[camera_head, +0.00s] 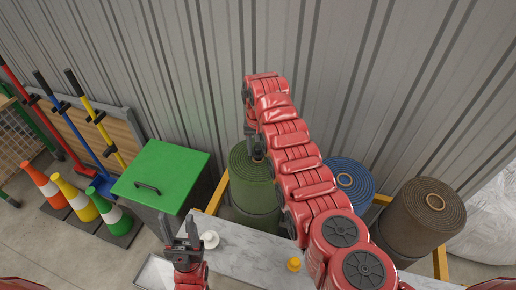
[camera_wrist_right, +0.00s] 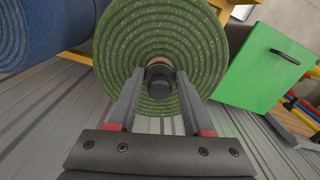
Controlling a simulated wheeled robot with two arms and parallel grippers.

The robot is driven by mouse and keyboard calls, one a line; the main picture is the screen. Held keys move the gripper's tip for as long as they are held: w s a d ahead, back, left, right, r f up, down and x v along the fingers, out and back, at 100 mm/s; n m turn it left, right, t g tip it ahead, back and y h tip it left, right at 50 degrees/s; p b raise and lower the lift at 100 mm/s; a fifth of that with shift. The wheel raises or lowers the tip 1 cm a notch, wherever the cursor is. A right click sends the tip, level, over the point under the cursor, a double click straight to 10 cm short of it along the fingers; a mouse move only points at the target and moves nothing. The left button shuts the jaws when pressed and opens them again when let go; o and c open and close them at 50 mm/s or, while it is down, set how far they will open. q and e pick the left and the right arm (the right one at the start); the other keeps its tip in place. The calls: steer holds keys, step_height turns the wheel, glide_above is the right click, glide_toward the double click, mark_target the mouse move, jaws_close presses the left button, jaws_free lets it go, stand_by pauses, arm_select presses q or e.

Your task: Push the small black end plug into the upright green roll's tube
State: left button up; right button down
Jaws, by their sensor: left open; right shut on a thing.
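The green roll (camera_head: 254,192) stands upright behind the marble bench; its spiral top fills the middle of the right wrist view (camera_wrist_right: 118,48). My right gripper (camera_head: 256,154) reaches over it from above. In the right wrist view my right gripper (camera_wrist_right: 161,84) is shut on the small black end plug (camera_wrist_right: 160,87), in line with the roll's centre. A bit of the pale tube rim (camera_wrist_right: 160,62) shows behind the plug. I cannot tell how far the plug sits in the tube. My left gripper (camera_head: 181,238) is open and empty over the bench's left end, pointing up.
A blue roll (camera_head: 350,172) and a brown roll (camera_head: 424,212) stand to the right. A white plug (camera_head: 209,239) and a yellow plug (camera_head: 294,264) lie on the marble bench (camera_head: 240,256). A green-lidded bin (camera_head: 163,174) stands left. A corrugated wall (camera_head: 220,60) rises close behind.

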steer(key=shift+f+b, duration=0.5)
steer(key=shift+f, duration=0.4)
steer(key=shift+c, duration=1.2)
jaws_free()
steer(key=shift+r+b, duration=0.3)
steer(key=shift+r, duration=0.2)
step_height(320, 180, up, 6)
steer(key=shift+f+b, duration=0.1)
steer(key=shift+b, duration=0.8)
step_height(320, 180, up, 6)
steer(key=r, duration=0.1)
step_height(320, 180, up, 4)
steer(key=p, duration=0.4)
glide_above(258, 148)
steer(key=shift+f, duration=0.15)
